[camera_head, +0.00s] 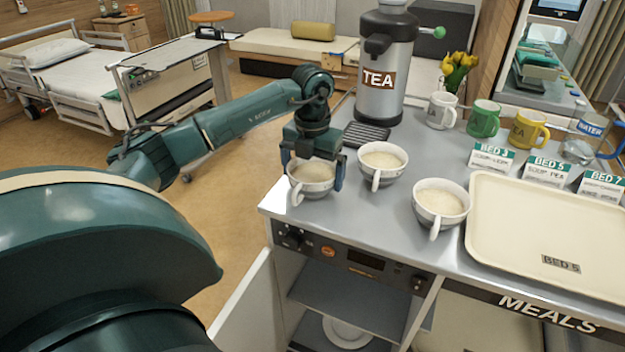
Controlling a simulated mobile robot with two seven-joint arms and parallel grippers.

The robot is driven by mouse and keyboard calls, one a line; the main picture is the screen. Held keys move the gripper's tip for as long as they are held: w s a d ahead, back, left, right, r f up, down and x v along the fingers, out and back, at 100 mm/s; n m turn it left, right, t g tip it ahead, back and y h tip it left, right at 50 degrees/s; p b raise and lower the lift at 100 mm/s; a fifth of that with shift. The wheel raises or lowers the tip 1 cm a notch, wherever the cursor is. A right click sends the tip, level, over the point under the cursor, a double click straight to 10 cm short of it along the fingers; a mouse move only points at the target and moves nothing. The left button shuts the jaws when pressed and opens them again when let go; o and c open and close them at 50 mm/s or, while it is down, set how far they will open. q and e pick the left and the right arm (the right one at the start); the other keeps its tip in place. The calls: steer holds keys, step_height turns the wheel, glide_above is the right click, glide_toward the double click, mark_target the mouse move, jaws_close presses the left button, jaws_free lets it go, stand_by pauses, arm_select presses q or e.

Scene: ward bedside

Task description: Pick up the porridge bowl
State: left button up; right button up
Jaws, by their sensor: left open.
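Three white handled bowls with pale, creamy contents stand on the grey counter (380,222). I cannot tell their contents apart. The left bowl (312,190) is near the counter's left edge, its handle toward me. The middle bowl (383,176) is just to its right and a little farther back. The right bowl (441,214) is nearer to me, beside the tray. My left gripper (312,180) is open and points down over the left bowl, a blue finger on each side of it. The gripper hides part of its far rim. My right gripper is not in view.
A tea urn (380,85) stands behind the bowls, with a dark drip grille (366,134) before it. Mugs, a water jug (585,138) and bed cards line the back right. A cream tray (520,278) labelled BED 5 lies empty at right.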

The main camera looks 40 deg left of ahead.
mark_target(313, 177)
arm_select(q)
steer(key=shift+f, duration=0.85)
steer(key=shift+c, duration=0.2)
steer(key=c, duration=0.8)
steer(key=shift+r, duration=0.1)
step_height(313, 177, up, 10)
